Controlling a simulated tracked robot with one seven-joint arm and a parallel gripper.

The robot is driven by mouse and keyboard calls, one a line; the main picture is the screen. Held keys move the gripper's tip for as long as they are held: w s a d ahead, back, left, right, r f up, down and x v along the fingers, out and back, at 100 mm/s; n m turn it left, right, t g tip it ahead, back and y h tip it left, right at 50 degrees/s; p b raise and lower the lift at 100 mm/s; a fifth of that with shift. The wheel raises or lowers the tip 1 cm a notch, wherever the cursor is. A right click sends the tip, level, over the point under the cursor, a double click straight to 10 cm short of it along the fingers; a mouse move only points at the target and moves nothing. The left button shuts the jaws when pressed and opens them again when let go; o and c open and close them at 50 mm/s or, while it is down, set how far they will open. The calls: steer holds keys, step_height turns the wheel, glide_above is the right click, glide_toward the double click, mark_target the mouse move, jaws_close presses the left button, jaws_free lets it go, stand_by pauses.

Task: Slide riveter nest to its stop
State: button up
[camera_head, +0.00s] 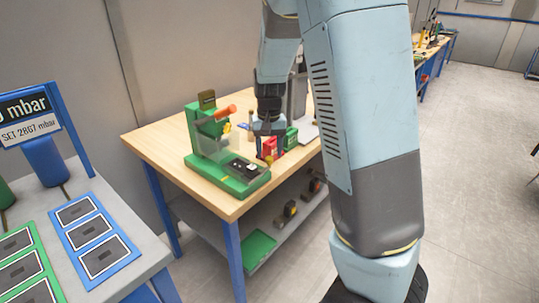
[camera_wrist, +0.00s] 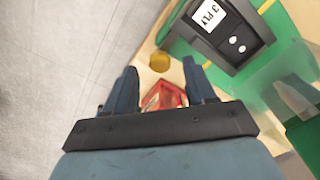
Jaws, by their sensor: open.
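The green riveter (camera_head: 215,150) stands on the wooden table, with an orange handle at its top and a clear guard. Its nest, a black block (camera_head: 243,168), sits on the front part of the green base. In the wrist view the nest (camera_wrist: 222,32) is at the upper right, with a white "3 PLY" label and two light round spots. My gripper (camera_wrist: 160,82) is open, its two fingers apart with nothing gripped. It is beside the nest, not touching it in the wrist view. In the head view my gripper (camera_head: 267,150) is right of the riveter, its tips partly hidden.
A red container (camera_wrist: 166,97) lies below and between my fingers in the wrist view, near a yellow round thing (camera_wrist: 159,61). A green box (camera_head: 291,137) stands behind my gripper. A grey bench (camera_head: 135,208) with framed pads is at the left. Open floor (camera_head: 480,150) lies right.

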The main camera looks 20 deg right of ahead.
steer(key=shift+f, duration=1.1)
steer(key=shift+c, duration=0.3)
jaws_close()
